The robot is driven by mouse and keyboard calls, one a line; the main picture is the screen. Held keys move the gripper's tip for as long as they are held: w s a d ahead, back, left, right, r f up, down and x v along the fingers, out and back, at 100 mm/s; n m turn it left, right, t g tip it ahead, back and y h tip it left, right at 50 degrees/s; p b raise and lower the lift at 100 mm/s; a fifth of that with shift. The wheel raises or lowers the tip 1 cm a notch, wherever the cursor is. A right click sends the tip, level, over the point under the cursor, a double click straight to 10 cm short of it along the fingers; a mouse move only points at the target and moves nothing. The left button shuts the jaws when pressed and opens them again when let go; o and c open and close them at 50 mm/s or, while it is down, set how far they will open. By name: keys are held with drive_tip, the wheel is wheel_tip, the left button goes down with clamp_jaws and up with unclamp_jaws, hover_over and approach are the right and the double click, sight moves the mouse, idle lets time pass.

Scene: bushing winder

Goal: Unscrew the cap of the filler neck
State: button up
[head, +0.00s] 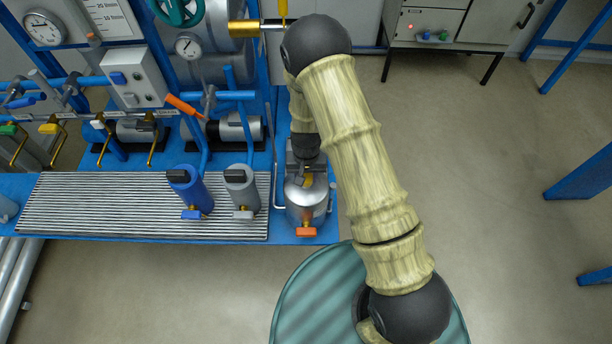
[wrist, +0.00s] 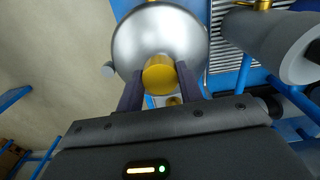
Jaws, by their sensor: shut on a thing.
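The yellow cap (wrist: 160,76) of the filler neck sits between the two dark fingers of my gripper (wrist: 160,92) in the wrist view. My gripper is shut on it. Behind the cap is the round silver vessel (wrist: 155,38). In the head view the silver vessel (head: 304,207) stands at the right end of the blue bench, with an orange-handled valve (head: 306,232) at its front. My gripper (head: 307,174) comes down over its top, and a bit of the yellow cap (head: 308,182) shows there. The neck under the cap is hidden, so I cannot tell how far it is screwed on.
A thin metal pipe (head: 275,150) rises close left of the vessel. The floor (head: 500,200) to the right is mostly clear.

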drive_tip(key=shift+a+n, duration=0.1)
drive_tip(key=shift+n, duration=0.7)
drive_tip(key=n, duration=0.3)
drive_tip(key=shift+b, duration=0.3)
drive_tip(key=shift+n, duration=0.8)
drive_tip(key=shift+n, duration=1.2)
drive_tip(key=shift+w+n, duration=0.1)
drive_tip(key=shift+n, duration=1)
